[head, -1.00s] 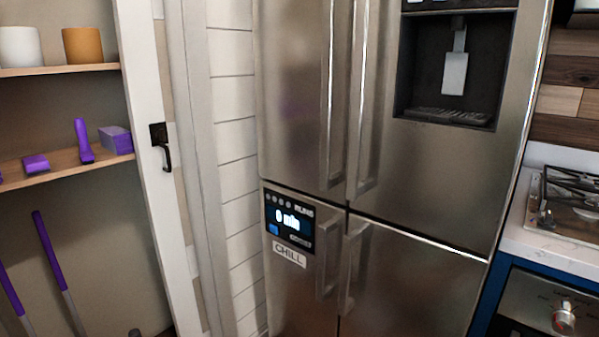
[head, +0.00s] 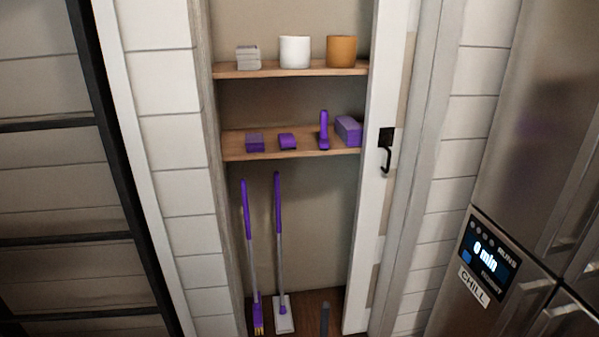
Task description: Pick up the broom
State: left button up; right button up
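Two long-handled cleaning tools with purple grips and grey poles stand upright in the open closet, leaning near its back wall. The left one, which looks like the broom (head: 250,250), has a purple head with yellowish bristles at the floor. The right one, which looks like a mop (head: 280,245), has a flat whitish head. They stand close side by side and apart. Neither of my grippers is in the head view.
A lower shelf (head: 232,149) holds several purple cleaning items; an upper shelf (head: 228,71) holds a white pot (head: 295,52) and an orange pot (head: 341,52). A short dark post (head: 324,318) stands on the closet floor. The fridge (head: 530,150) is at right.

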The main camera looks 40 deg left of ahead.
aim_at(257, 321)
jog(key=u, duration=1.65)
